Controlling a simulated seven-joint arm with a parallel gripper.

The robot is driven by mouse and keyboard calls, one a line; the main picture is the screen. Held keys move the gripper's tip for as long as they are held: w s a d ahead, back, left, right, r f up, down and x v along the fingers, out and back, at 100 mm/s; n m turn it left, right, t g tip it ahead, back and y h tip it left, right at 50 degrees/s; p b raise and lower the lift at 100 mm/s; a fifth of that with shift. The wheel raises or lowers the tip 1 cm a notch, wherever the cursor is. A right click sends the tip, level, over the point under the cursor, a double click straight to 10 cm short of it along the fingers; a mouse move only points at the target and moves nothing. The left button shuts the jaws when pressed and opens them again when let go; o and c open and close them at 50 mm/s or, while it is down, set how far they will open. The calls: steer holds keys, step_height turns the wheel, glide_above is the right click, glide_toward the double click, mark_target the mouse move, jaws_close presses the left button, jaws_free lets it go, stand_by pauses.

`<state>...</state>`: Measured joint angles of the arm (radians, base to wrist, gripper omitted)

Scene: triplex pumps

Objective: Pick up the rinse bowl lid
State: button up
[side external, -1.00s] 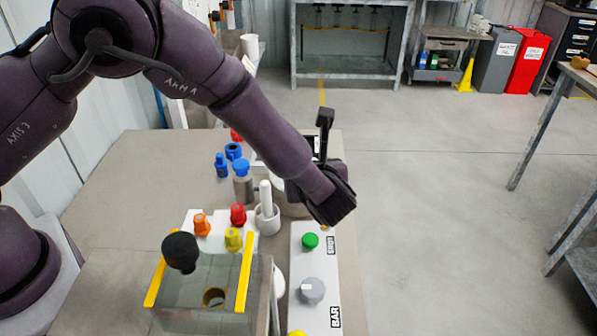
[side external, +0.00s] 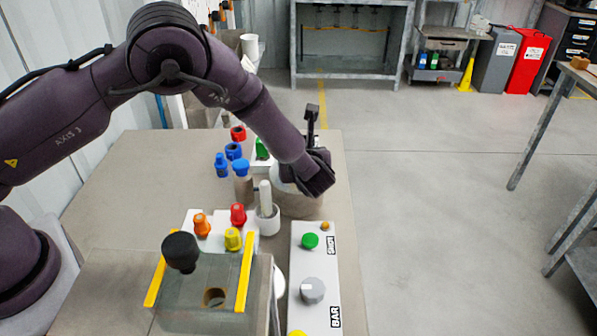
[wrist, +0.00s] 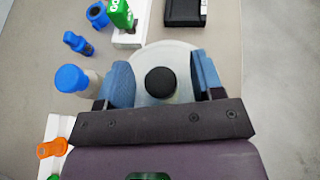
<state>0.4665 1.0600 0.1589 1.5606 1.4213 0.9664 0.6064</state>
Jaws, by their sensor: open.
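The rinse bowl lid (wrist: 150,54) is a pale round disc with a black knob (wrist: 160,80) in its middle, seen from above in the wrist view. In the side view the tan rinse bowl (side external: 298,207) stands near the table's right edge, and my wrist hides most of the lid. My gripper (wrist: 160,62) is open, with one blue finger on each side of the knob. The fingers lie over the lid's left and right parts, apart from the knob. Whether they touch the lid, I cannot tell.
A blue-capped bottle (side external: 243,185) and a white mortar with pestle (side external: 267,218) stand close to the bowl. A green box (wrist: 121,14) and a black item (wrist: 186,11) lie beyond it. A white button panel (side external: 318,275) is in front.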

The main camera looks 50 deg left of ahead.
steer(key=c, duration=1)
steer(key=shift+c, duration=0.6)
steer(key=shift+r, duration=0.2)
